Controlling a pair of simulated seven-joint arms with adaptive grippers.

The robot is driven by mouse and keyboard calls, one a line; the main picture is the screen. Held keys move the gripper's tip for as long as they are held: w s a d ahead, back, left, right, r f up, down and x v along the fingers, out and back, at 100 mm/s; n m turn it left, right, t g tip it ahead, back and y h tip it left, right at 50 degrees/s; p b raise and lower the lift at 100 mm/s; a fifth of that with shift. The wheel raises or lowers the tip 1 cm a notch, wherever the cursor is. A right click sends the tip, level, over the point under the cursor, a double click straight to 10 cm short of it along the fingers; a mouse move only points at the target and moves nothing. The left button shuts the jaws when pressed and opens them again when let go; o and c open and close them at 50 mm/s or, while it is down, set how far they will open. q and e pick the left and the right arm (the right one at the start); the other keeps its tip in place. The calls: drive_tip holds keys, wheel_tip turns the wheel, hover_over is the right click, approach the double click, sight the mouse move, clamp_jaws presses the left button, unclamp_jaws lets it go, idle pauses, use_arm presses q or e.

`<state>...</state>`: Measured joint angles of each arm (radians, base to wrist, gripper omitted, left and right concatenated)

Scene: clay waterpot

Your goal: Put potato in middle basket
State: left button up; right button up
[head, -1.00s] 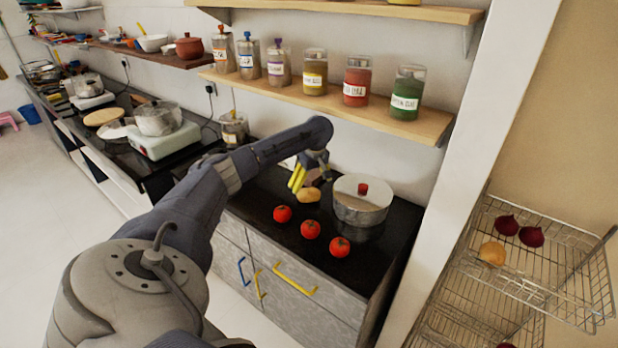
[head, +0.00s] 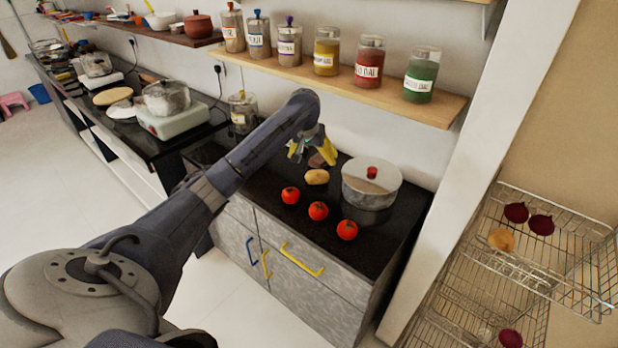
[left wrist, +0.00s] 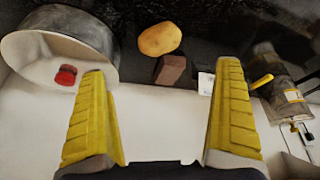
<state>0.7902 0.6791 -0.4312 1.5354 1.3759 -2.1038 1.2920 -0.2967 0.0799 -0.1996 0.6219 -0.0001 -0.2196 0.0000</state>
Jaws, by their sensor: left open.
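A tan potato (head: 317,177) lies on the black counter, left of the lidded pot and behind the tomatoes. It also shows in the left wrist view (left wrist: 160,39), beyond the fingertips, near the top. My left gripper (head: 312,148) is open and empty, with its yellow fingers spread, behind the potato and apart from it. The left wrist view shows both fingers (left wrist: 162,70) wide apart with nothing between them. My right gripper is not in view.
A steel pot (head: 370,195) with a red knob stands right of the potato. A brown block (left wrist: 172,70) lies beside the potato. Several tomatoes (head: 318,211) line the counter's front. A jar shelf (head: 440,108) hangs above. A lower basket (head: 455,300) shows partly.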

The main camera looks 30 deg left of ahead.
sight(317, 173)
use_arm(q)
drive_tip(key=x, duration=1.6)
drive_tip(key=shift+w, duration=0.1)
